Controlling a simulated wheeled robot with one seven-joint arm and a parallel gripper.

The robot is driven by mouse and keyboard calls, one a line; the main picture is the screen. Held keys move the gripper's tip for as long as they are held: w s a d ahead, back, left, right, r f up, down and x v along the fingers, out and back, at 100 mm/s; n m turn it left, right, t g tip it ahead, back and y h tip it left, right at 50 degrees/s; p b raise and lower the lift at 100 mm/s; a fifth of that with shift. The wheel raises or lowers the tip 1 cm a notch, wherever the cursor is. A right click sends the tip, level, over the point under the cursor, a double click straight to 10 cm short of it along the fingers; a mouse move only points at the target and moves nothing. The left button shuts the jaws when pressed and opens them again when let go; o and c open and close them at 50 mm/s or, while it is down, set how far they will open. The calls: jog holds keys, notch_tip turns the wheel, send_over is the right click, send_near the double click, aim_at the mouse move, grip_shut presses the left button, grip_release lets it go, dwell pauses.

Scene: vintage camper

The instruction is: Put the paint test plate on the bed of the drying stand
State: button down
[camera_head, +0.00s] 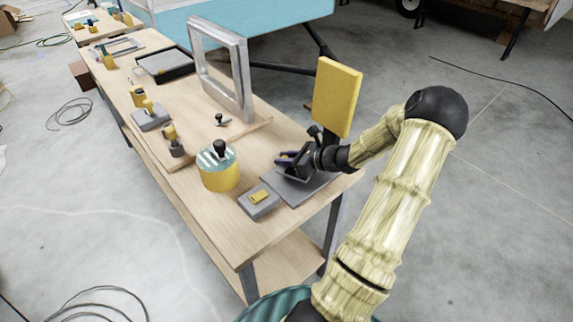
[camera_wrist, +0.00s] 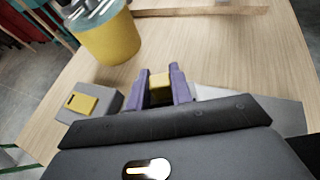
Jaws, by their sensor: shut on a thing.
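My gripper (camera_head: 288,159) is low over the near right end of the workbench. In the wrist view its purple fingers (camera_wrist: 160,88) are shut on a small yellow block (camera_wrist: 160,80), which I take as part of the paint test plate. The rest of the held thing is hidden behind my gripper body.
A grey block with a yellow piece (camera_head: 258,202) sits left of the slab. A yellow can with a striped top (camera_head: 221,175) stands behind it. An upright yellow panel (camera_head: 338,97) and a metal frame (camera_head: 220,66) rise nearby. Bare wood (camera_head: 262,150) lies behind my gripper.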

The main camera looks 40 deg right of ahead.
jog(key=shift+f, duration=1.3)
jog(key=shift+f, duration=0.2)
jog(key=c, duration=1.3)
grip_release()
jog(key=shift+o, duration=0.2)
jog(key=shift+s, duration=0.1)
jog(key=shift+r, duration=0.1)
jog(key=shift+r, duration=0.2)
jog(key=v, duration=1.2)
jog(key=shift+d+f, duration=0.1)
jog(key=shift+f, duration=0.05)
